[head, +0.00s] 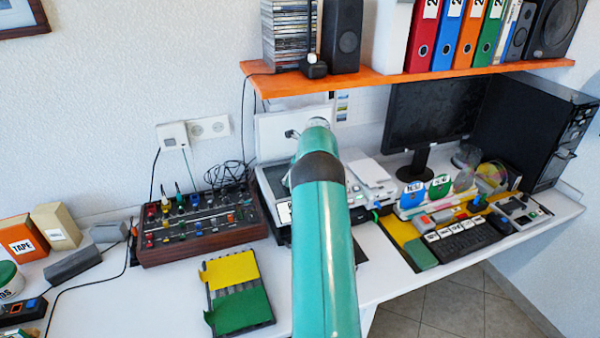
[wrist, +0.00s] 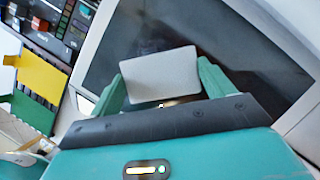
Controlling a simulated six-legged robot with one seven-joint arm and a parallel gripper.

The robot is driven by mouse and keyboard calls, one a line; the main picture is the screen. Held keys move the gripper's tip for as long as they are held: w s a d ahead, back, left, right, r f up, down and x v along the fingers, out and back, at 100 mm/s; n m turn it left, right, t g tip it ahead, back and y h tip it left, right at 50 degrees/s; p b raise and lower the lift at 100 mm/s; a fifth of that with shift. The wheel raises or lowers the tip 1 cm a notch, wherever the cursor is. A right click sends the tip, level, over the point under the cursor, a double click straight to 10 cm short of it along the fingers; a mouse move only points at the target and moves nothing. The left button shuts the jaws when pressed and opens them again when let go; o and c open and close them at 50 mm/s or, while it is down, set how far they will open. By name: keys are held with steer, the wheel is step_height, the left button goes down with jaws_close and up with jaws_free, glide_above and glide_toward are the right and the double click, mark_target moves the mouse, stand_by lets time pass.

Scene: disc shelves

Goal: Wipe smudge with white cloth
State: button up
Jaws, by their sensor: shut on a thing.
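In the wrist view my gripper (wrist: 162,84) is shut on a pale grey-white cloth (wrist: 158,72), held flat between its two green fingers. The cloth is over the dark glass (wrist: 245,62) of a white-framed flatbed device; I cannot tell whether it touches the glass. A faint dark blotch lies just beyond the cloth's far edge, but I cannot tell if it is the smudge. In the head view my arm hides the gripper and cloth, and covers much of the device with its raised white lid (head: 275,138).
A mixer with knobs (head: 200,222) stands left of the device, and a rack with yellow and green cards (head: 238,290) in front. An orange shelf (head: 400,80) overhangs the back. A monitor (head: 435,110) and a crowded yellow mat stand to the right.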

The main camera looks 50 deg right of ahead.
mark_target(281, 182)
steer(key=shift+w+a+f, duration=0.1)
steer(key=shift+w+a, duration=0.25)
steer(key=shift+a, duration=0.25)
steer(key=shift+w+a+f, duration=0.1)
steer(key=shift+w+a, duration=0.2)
steer(key=shift+a, duration=0.35)
steer(key=shift+w+a, duration=0.35)
steer(key=shift+a, duration=0.25)
steer(key=shift+r, duration=3.15)
steer(key=shift+r, duration=1.5)
steer(key=shift+s+d, duration=0.1)
